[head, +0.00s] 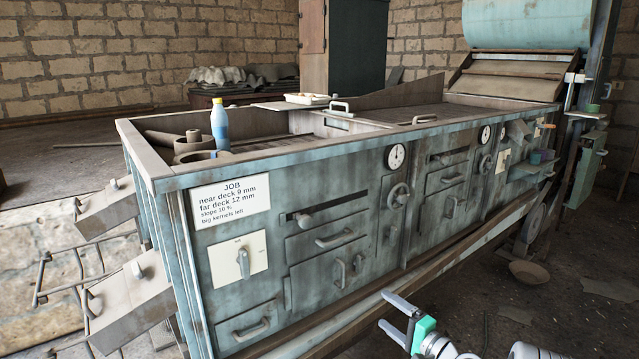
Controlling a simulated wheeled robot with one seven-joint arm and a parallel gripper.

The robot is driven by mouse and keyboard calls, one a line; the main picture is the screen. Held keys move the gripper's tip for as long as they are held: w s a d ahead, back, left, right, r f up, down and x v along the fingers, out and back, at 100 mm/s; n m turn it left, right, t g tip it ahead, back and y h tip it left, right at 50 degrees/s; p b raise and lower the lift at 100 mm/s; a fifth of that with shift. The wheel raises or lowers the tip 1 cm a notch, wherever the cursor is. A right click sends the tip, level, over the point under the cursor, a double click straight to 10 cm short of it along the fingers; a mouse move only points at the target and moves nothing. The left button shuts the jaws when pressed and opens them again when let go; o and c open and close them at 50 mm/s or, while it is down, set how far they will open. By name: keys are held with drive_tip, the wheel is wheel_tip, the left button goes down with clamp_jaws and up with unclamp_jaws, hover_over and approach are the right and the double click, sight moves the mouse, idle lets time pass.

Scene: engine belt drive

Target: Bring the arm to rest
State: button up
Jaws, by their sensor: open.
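My gripper (385,309) is at the bottom of the head view, right of the middle. Its two grey fingers point left and stand apart, with nothing between them. A green block sits at their base, and white parts of my arm run out of the bottom edge. The gripper appears in front of the long blue-grey machine (300,245), near its lower front rail. I cannot tell the gap between the gripper and the rail. Most of my arm is outside the picture.
The machine front carries a JOB card (230,200), a switch plate (238,257), dials and protruding handles. A blue bottle (220,124) stands on its top at the left. A bowl (529,272) lies on the floor at the right. Floor around the bowl is mostly clear.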

drive_tip(key=s+a+r+n+g+h+p, duration=0.3)
drive_tip(key=s+a+r+n+g+p, duration=0.15)
drive_tip(key=s+r+p, duration=0.35)
drive_tip(key=s+a+r+n+g+h+p, duration=0.2)
drive_tip(key=s+a+r+n+g+p, duration=0.25)
drive_tip(key=r, duration=0.55)
drive_tip(key=s+d+r+h+p, duration=0.1)
drive_tip(key=s+r+h+p, duration=0.1)
drive_tip(key=s, duration=0.5)
drive_tip(key=s+d+r+n+g+h+p, duration=0.1)
drive_tip(key=s+d+r+h+p, duration=0.1)
drive_tip(key=s+r+p, duration=0.2)
drive_tip(key=s+d+r+g+h+p, duration=0.1)
drive_tip(key=s+d+r+p, duration=0.1)
drive_tip(key=s, duration=0.8)
drive_tip(key=shift+r+n+h+p, duration=0.4)
drive_tip(key=shift+r+p, duration=0.35)
drive_tip(key=shift+r, duration=0.2)
drive_tip(key=shift+c, duration=0.2)
